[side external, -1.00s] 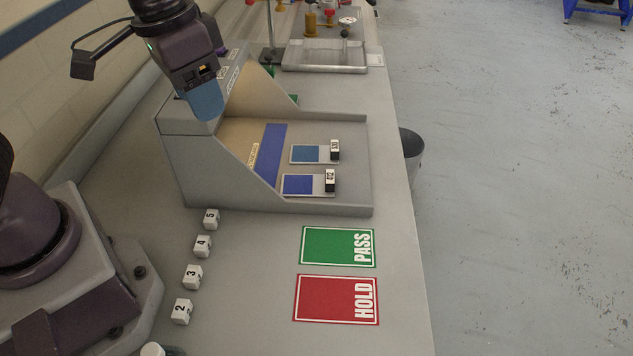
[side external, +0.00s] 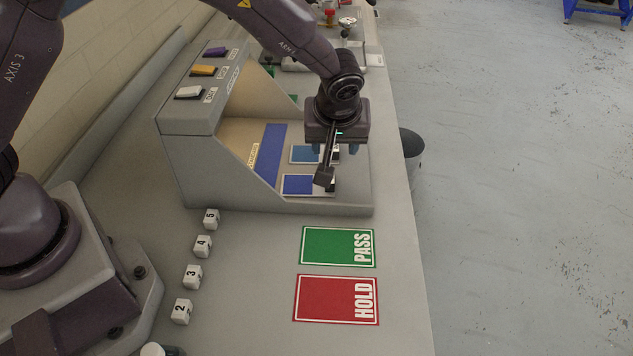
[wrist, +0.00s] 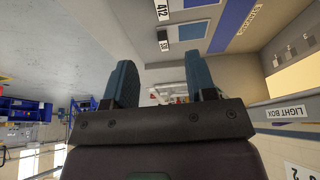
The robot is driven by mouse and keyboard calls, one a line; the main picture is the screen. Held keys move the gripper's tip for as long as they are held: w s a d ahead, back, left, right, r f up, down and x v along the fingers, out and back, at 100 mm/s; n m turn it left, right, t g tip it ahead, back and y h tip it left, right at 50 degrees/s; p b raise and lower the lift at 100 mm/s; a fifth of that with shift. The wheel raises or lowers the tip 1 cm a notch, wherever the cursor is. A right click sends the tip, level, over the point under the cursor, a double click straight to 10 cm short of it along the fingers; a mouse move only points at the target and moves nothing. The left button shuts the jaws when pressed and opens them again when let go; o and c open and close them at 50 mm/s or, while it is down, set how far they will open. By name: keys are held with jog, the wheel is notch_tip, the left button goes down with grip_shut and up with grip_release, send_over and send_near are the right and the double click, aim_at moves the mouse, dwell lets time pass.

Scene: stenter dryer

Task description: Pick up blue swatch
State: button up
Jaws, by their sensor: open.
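Two blue swatch cards lie flat in the open grey light box. The nearer one (side external: 298,184) is deeper blue; its tag reads 412 (wrist: 161,9) in the wrist view. The farther one (side external: 303,154) is teal-blue, with its tag (wrist: 163,45) at the card's end. My gripper (side external: 335,150) is above the right ends of the cards, partly covering both tags in the side view. Its blue fingers (wrist: 163,64) are apart with nothing between them. In the wrist view both cards are beyond the fingertips, near the top edge.
A blue standard strip (side external: 269,152) lies left of the cards. The light box (side external: 182,178) has sloping side walls and coloured switches on top. Green PASS (side external: 338,247) and red HOLD (side external: 336,299) mats lie in front. Numbered cubes (side external: 203,246) stand left of them.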

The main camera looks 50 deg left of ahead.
aim_at(308, 181)
jog(key=x, duration=0.7)
jog(key=shift+s+f, duration=0.1)
jog(key=shift+f, duration=0.1)
jog(key=shift+s+x, duration=0.2)
jog(key=shift+x, duration=1.1)
jog(key=shift+s+x, duration=0.15)
jog(key=shift+x, duration=1.15)
jog(key=shift+d+f, duration=0.1)
grip_shut()
